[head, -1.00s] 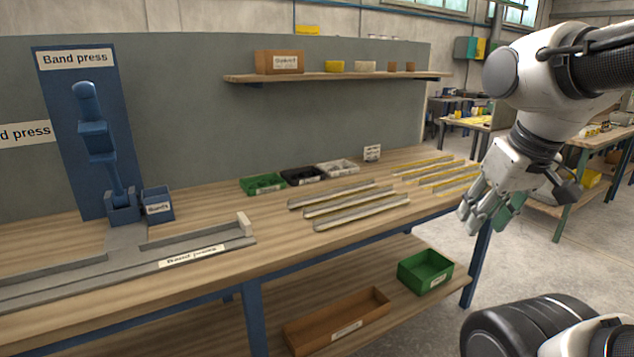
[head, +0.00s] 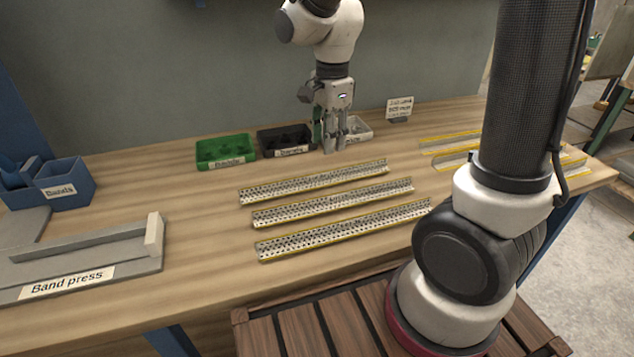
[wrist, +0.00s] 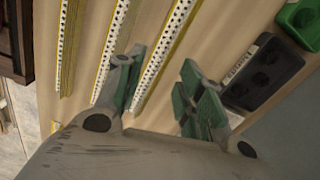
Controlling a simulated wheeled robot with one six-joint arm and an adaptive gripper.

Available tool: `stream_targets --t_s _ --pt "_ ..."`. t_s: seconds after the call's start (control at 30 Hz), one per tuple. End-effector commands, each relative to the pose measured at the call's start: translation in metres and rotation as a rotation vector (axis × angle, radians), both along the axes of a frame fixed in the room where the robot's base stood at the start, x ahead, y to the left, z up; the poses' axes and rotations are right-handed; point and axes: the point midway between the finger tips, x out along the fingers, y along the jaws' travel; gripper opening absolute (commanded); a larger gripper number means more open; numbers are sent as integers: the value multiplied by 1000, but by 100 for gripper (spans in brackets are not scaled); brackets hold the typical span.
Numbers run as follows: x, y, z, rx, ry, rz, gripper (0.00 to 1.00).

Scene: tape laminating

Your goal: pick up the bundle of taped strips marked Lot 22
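Three perforated metal strips with yellow edges lie apart, side by side, mid-table: a back strip (head: 315,182), a middle strip (head: 335,203) and a front strip (head: 345,230). More yellow-edged strips (head: 455,142) lie to the right, partly hidden behind my arm. I can read no Lot 22 marking on any strip. Strips (wrist: 170,45) also show there, beyond and beside the fingers.
A green bin (head: 225,152), a black bin (head: 285,141) and a pale bin (head: 357,130) stand along the back. A small printed card (head: 399,108) stands right of them, its text unclear. The band press fixture (head: 85,260) is at left. The wooden tabletop (head: 195,235) between is clear.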

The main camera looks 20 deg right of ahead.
Motion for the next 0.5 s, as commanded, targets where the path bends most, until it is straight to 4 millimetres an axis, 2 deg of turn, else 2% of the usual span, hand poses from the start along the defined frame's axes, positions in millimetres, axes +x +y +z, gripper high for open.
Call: stream_targets --t_s 0.03,0.2,0.5 --pt "4 8 -10 -4 16 -49 38" --pt "11 20 -28 -11 38 -159 38" --pt "13 22 -65 -12 41 -172 38"
